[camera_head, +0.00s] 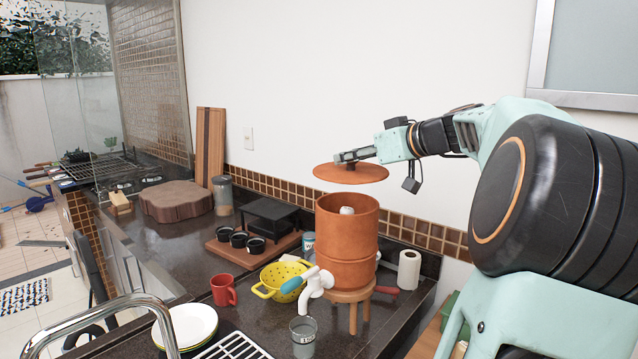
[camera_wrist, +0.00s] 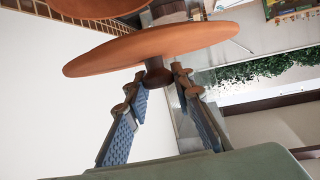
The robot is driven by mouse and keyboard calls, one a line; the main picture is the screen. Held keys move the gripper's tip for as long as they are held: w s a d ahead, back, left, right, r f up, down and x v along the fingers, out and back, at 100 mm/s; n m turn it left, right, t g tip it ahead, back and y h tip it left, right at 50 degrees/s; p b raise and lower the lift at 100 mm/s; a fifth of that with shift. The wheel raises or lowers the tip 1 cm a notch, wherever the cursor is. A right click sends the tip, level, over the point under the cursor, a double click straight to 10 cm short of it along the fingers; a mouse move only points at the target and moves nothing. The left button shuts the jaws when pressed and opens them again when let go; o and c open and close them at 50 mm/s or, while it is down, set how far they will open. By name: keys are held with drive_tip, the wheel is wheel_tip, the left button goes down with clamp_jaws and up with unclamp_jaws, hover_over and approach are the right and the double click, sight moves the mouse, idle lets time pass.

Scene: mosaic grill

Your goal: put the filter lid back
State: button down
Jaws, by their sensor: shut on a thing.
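The filter lid (camera_head: 365,177) is a flat round terracotta disc with a knob under my gripper's fingers. My gripper (camera_head: 350,157) is shut on the lid's knob and holds the lid in the air, roughly level. The lid also shows in the wrist view (camera_wrist: 200,40), with its knob (camera_wrist: 157,74) between the two fingertips (camera_wrist: 158,80). The clay filter (camera_head: 347,240) stands upright on a small wooden stool (camera_head: 347,295) with its top open. The lid is above the filter's rim and apart from it. A whitish piece (camera_head: 347,211) shows inside the opening.
A glass (camera_head: 303,337), a yellow colander (camera_head: 283,278) and a red mug (camera_head: 222,290) stand nearby. A paper roll (camera_head: 409,269) is to the right. The wall is close behind.

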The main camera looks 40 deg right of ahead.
drive_tip(key=w+d+f, duration=0.1)
drive_tip(key=f, duration=0.1)
drive_tip(key=w+d+f+p, duration=0.1)
drive_tip(key=w+f, duration=0.1)
drive_tip(key=w+d+f+p, duration=0.1)
drive_tip(key=w+d+f, duration=0.1)
drive_tip(key=shift+d+f, duration=0.1)
drive_tip(key=shift+f, duration=0.1)
wheel_tip(320, 180, down, 3)
drive_tip(key=shift+w+d+f+p, duration=0.15)
drive_tip(key=shift+p, duration=0.2)
drive_tip(key=shift+f+b, duration=0.25)
drive_tip(key=shift+b, duration=0.1)
drive_tip(key=c, duration=1.7)
unclamp_jaws()
drive_tip(key=shift+r, duration=0.1)
drive_tip(key=shift+o, duration=0.2)
drive_tip(key=shift+r+p, duration=0.2)
drive_tip(key=shift+p, duration=0.2)
drive_tip(key=b+v, duration=0.3)
drive_tip(key=v, duration=0.9)
